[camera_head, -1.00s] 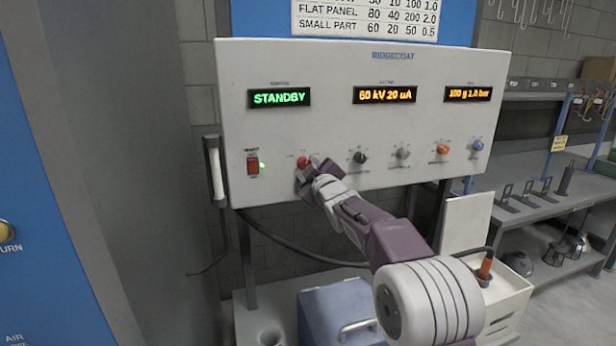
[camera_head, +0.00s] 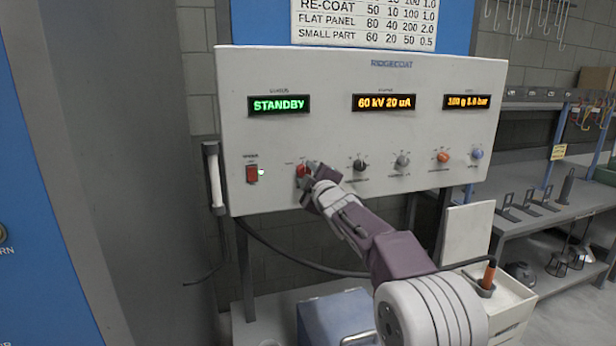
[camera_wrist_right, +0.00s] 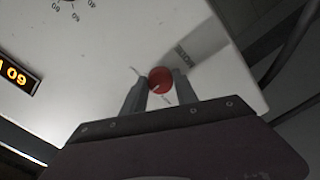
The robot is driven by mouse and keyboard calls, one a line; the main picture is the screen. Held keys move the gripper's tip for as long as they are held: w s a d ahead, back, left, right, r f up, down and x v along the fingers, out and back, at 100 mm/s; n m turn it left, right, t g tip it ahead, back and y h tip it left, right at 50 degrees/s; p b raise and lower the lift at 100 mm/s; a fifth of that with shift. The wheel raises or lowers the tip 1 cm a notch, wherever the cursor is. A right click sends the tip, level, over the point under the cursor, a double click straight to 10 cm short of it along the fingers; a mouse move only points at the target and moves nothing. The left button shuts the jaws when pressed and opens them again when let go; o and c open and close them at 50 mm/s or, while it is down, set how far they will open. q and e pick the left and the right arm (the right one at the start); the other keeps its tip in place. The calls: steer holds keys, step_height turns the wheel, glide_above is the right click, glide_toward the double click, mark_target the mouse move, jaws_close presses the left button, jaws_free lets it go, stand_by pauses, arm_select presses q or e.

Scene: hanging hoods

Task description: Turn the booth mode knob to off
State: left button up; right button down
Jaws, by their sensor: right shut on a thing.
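The knob's printed labels are too small to read. My right gripper (camera_head: 307,171) is shut on the red knob. In the right wrist view the red knob (camera_wrist_right: 160,80) sits between the two fingers, with a thin pale pointer line on its face. The green display (camera_head: 279,105) reads STANDBY. My left gripper is not in view.
A shelf rack (camera_head: 545,215) stands at right.

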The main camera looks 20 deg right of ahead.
steer(key=c, duration=0.9)
jaws_free()
steer(key=shift+c, duration=0.2)
steer(key=shift+a, duration=0.1)
steer(key=shift+s, duration=0.15)
steer(key=s+b, duration=0.2)
steer(key=s, duration=0.6)
steer(key=shift+s, duration=0.4)
